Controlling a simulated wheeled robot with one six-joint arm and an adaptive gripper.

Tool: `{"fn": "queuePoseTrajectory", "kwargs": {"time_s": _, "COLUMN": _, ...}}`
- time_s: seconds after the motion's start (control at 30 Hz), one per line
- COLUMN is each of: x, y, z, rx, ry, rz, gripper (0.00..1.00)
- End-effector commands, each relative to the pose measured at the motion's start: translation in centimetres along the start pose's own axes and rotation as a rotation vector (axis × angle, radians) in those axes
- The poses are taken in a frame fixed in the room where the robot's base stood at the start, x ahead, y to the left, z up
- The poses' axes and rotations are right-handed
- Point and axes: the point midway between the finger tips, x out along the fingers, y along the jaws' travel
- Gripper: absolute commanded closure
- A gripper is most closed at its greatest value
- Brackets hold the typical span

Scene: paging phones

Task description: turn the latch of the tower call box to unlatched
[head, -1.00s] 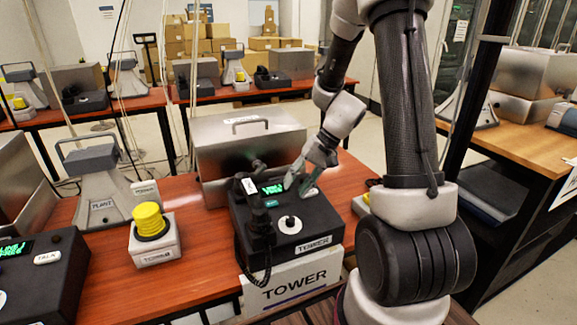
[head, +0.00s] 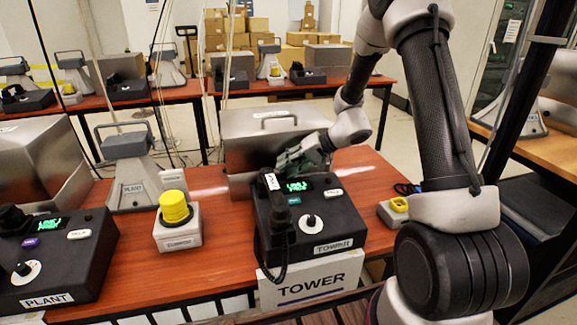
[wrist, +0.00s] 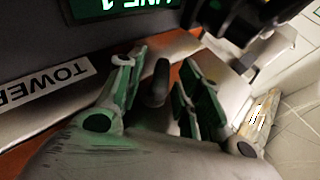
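The tower call box seems to be the silver metal box (head: 252,137) with a top handle, standing behind the black TOWER phone console (head: 331,217). My gripper (head: 290,160) is at the lower right of the box's front, just behind the console. In the wrist view my gripper (wrist: 158,88) is open, with a finger on each side of a dark rounded stub (wrist: 157,82), which looks like the latch. I cannot tell whether the fingers touch it. In the head view my gripper hides the latch. An upside-down TOWER label (wrist: 48,82) shows at the left.
The console's handset (head: 276,215) and green display (head: 297,186) are close to my gripper. A yellow button on a white base (head: 178,236) and a grey PLANT horn (head: 135,180) stand left. A small yellow-topped box (head: 399,205) is right. Bare table shows between.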

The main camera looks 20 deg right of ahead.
Motion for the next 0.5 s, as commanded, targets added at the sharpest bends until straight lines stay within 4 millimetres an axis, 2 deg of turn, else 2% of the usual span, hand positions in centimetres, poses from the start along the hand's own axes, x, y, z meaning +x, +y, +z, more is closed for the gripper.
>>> {"fn": "queuePoseTrajectory", "kwargs": {"time_s": 0.27, "x": 0.32, "y": 0.00, "z": 0.01, "rx": 0.000, "ry": 0.000, "rz": 0.000, "gripper": 0.64}}
{"fn": "queuePoseTrajectory", "kwargs": {"time_s": 0.47, "x": 0.30, "y": 0.00, "z": 0.02, "rx": 0.000, "ry": 0.000, "rz": 0.000, "gripper": 0.97}}
{"fn": "queuePoseTrajectory", "kwargs": {"time_s": 0.5, "x": 0.30, "y": 0.00, "z": 0.02, "rx": 0.000, "ry": 0.000, "rz": 0.000, "gripper": 1.00}}
